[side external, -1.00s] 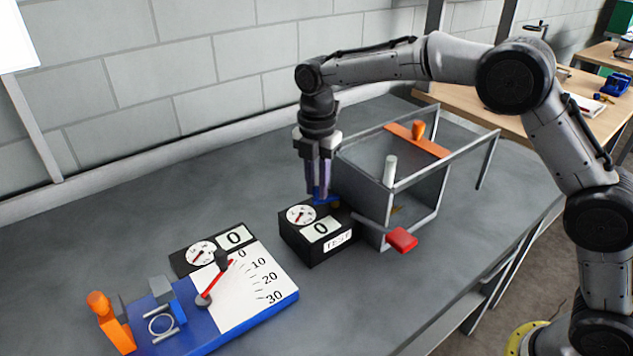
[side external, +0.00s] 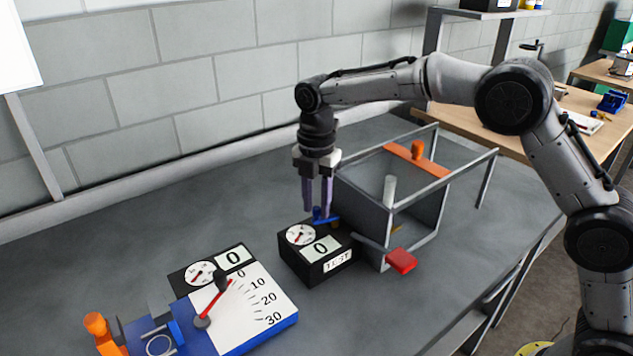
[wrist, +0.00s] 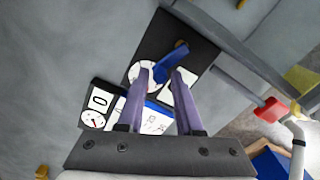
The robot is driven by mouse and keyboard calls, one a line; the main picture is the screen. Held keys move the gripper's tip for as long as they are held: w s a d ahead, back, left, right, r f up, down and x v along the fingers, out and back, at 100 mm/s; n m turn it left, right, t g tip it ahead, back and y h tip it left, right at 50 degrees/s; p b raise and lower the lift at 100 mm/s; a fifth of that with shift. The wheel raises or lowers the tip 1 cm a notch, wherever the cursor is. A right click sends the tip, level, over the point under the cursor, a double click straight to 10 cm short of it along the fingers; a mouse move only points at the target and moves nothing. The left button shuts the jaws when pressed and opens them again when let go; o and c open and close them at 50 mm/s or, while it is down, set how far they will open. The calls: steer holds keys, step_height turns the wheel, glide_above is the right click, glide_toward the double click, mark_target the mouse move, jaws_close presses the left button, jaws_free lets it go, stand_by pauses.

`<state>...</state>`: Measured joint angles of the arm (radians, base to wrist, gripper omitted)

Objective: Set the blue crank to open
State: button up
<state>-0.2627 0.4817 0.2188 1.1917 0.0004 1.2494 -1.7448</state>
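The blue crank (side external: 322,216) sits at the back right of the top of a black box with a dial and a "0" display (side external: 312,266). In the wrist view the crank (wrist: 180,50) runs from the box top toward the gap between my fingertips. My gripper (side external: 317,210) points down over the crank. Its two purple fingers stand apart, with a clear gap between them in the wrist view (wrist: 162,69). I cannot tell whether either finger touches the crank. The crank's pivot is partly hidden.
A grey open frame (side external: 420,222) with an orange lever (side external: 417,153), a white cylinder (side external: 389,189) and a red handle (side external: 401,261) stands close on the right. A blue-based scale (side external: 245,305) with a red pointer lies front left. The bench at the back left is clear.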

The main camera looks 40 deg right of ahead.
mark_target(316, 207)
step_height(316, 207, up, 14)
steer(key=shift+f, duration=0.25)
stand_by(0.3)
